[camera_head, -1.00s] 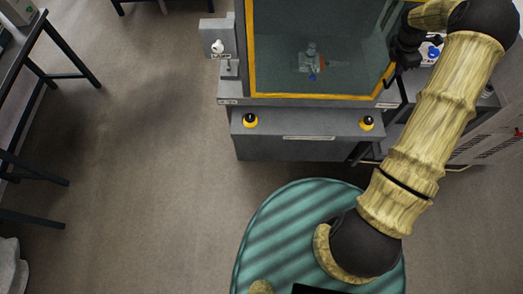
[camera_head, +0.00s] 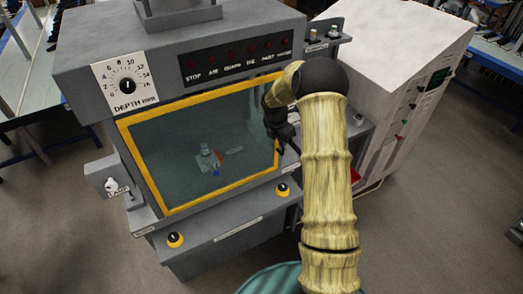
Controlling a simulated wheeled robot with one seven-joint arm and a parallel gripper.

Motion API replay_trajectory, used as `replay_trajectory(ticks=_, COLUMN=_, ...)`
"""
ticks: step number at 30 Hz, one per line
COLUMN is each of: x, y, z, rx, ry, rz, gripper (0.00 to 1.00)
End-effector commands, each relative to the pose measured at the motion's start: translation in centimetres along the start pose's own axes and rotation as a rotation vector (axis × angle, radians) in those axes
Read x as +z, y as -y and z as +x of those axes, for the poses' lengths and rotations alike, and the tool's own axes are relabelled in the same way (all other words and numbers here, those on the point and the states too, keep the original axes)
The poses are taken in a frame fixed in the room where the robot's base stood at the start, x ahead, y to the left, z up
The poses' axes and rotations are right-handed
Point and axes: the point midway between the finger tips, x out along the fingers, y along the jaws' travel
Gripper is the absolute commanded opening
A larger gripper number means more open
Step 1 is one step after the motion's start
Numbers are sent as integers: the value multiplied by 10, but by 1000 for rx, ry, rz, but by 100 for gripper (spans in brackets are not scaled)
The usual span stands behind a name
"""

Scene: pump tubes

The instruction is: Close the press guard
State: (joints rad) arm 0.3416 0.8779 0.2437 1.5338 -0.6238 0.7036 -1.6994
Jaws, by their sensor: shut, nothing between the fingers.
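The press guard (camera_head: 222,186) is a clear panel in a yellow frame on the front of the grey press (camera_head: 185,38). Its frame surrounds the press window, and I cannot tell whether it is fully seated. Through it I see a small fixture (camera_head: 206,157) with a blue part inside the press. My black gripper (camera_head: 281,145) is at the right edge of the guard frame, shut with nothing in it. The arm partly hides the guard's upper right corner. I cannot tell whether the fingers touch the frame.
A depth dial (camera_head: 127,86) and a row of labelled lamps (camera_head: 237,59) sit above the guard. Yellow-based buttons (camera_head: 175,240) are on the front ledge. A white cabinet (camera_head: 400,60) stands to the right, close to my arm. Open floor lies at lower left.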

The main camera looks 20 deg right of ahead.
Motion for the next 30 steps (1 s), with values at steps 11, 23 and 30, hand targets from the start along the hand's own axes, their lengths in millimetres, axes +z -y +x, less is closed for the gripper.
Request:
replay_trajectory(ticks=11, x=1, y=14, z=-58, rx=-4, ry=0, rz=4, gripper=0)
replay_trajectory(ticks=23, x=3, y=21, z=-96, rx=-10, ry=-4, rz=2, gripper=0)
replay_trajectory(ticks=30, x=3, y=22, z=-96, rx=-10, ry=-5, rz=2, gripper=0)
